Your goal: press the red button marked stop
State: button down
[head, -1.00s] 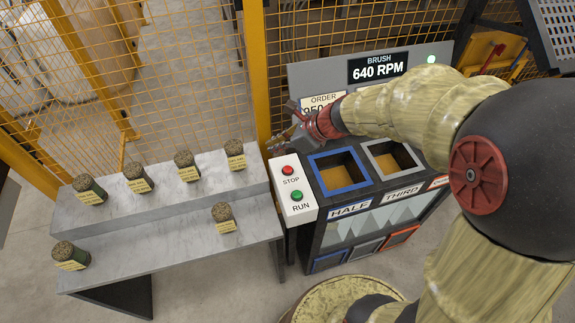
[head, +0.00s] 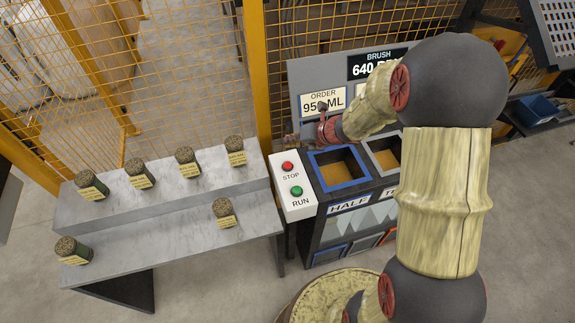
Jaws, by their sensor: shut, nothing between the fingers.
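The red stop button (head: 288,166) sits at the top of a white control box (head: 299,206), above the printed word STOP. A green button (head: 296,190) marked RUN is below it on the same box. My gripper (head: 288,141) is shut and empty, just beyond the far edge of the box, behind the red button in the picture. It looks apart from the button, but its height above the box is hard to tell. The fingertips are small and partly blend with the background.
A grey two-step bench (head: 165,226) with several turf rolls stands left of the box. Right of it are a blue-framed bin (head: 317,165) and a grey-framed bin (head: 372,146). A display panel (head: 302,73) and yellow mesh fence (head: 185,70) rise behind.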

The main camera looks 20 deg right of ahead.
aim_at(289, 163)
jog(key=shift+f+b, duration=3.6)
jog(key=shift+f, duration=0.55)
jog(key=shift+f, duration=0.1)
jog(key=shift+f, duration=0.3)
jog(key=shift+f+b, duration=0.45)
jog(key=shift+b, duration=0.05)
jog(key=shift+r, duration=0.15)
jog(key=shift+r+p, duration=0.75)
jog(key=shift+p, duration=0.15)
notch_tip(289, 163, up, 5)
jog(key=p, duration=0.5)
